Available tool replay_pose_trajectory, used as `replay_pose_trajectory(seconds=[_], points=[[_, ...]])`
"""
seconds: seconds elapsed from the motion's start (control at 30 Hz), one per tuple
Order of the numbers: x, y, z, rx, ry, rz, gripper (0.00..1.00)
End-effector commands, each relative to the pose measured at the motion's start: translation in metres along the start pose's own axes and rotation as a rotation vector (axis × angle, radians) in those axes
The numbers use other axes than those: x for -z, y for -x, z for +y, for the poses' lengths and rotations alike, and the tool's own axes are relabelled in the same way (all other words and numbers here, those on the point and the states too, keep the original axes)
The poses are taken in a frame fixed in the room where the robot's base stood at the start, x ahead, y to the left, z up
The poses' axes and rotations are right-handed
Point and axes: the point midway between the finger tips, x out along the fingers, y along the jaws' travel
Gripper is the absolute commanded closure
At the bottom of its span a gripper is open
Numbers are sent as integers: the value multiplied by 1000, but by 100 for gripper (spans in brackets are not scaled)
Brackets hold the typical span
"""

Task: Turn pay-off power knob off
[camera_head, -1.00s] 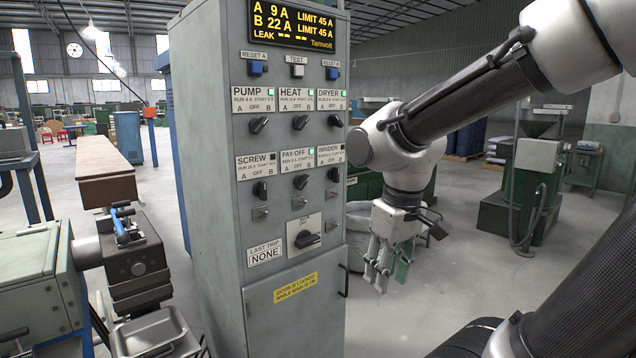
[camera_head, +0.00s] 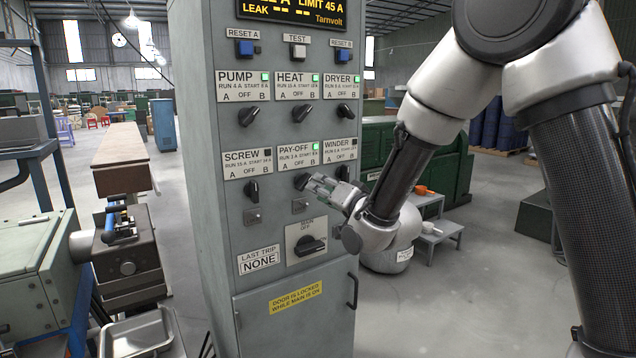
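The pay-off knob (camera_head: 301,181) is a black rotary knob on the grey cabinet, below the PAY-OFF label (camera_head: 298,151) marked A, OFF, B. The green lamp (camera_head: 316,146) on that label is lit. The knob looks slanted, but its right side is partly covered by my gripper, so its exact pointing is hard to read. My gripper (camera_head: 314,184) reaches in from the right, its fingertips at the knob. I cannot tell whether they touch it or how far apart they are.
The winder knob (camera_head: 343,173) is close above my gripper, and the screw knob (camera_head: 252,190) is to the left. The main switch (camera_head: 309,245) sits below. Pump, heat and dryer lamps are lit; screw and winder lamps are dark. A grey step stand (camera_head: 440,232) is right of the cabinet.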

Motion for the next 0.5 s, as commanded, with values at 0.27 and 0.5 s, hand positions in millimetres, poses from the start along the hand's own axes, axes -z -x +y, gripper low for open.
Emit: replay_pose_trajectory(seconds=[0.27,0.5], points=[[-1,-44,1,-3,-3,-3,65],[-1,-70,2,-5,-2,-5,65]])
